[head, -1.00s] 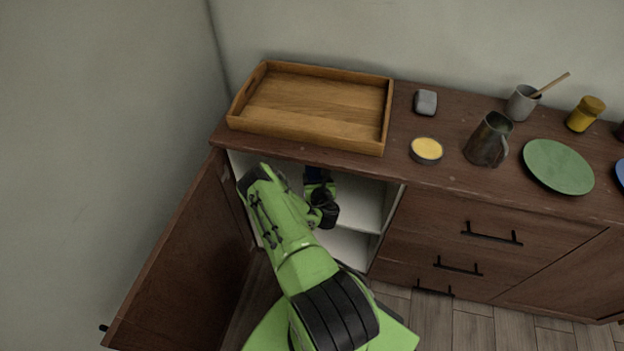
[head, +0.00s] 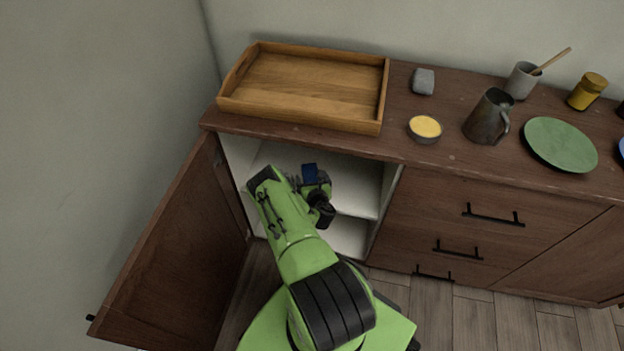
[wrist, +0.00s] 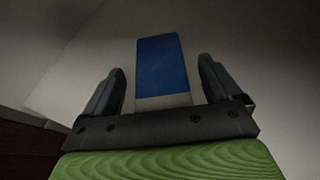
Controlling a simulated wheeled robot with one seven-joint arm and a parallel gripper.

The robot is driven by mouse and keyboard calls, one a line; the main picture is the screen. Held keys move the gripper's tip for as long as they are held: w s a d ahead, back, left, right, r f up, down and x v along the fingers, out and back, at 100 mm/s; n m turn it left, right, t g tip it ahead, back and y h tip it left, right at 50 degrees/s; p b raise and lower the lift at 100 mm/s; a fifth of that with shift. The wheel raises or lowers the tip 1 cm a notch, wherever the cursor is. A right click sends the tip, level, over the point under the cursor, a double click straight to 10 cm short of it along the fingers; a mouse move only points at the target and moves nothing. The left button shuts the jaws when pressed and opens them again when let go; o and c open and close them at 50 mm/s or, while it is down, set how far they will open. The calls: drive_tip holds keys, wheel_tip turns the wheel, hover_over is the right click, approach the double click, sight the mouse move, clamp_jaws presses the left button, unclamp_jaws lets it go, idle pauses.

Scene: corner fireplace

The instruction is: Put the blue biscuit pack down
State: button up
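The blue biscuit pack (head: 310,173) is inside the open cabinet, at the upper shelf (head: 352,190). In the wrist view the pack (wrist: 162,66) shows a blue face with a pale band at its near end. It lies between the two fingers of my gripper (wrist: 161,72), with a narrow gap visible on each side. My gripper is open around the pack. In the head view my arm hides part of the shelf and most of the gripper (head: 308,184). The pack's contact with the shelf is hard to see.
The cabinet door (head: 172,245) stands open at the left. The shelf right of my gripper is clear.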

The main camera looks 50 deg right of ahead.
drive_tip(key=shift+r, duration=0.1)
drive_tip(key=p+v, duration=0.8)
drive_tip(key=v, duration=0.4)
drive_tip(key=shift+p, duration=0.4)
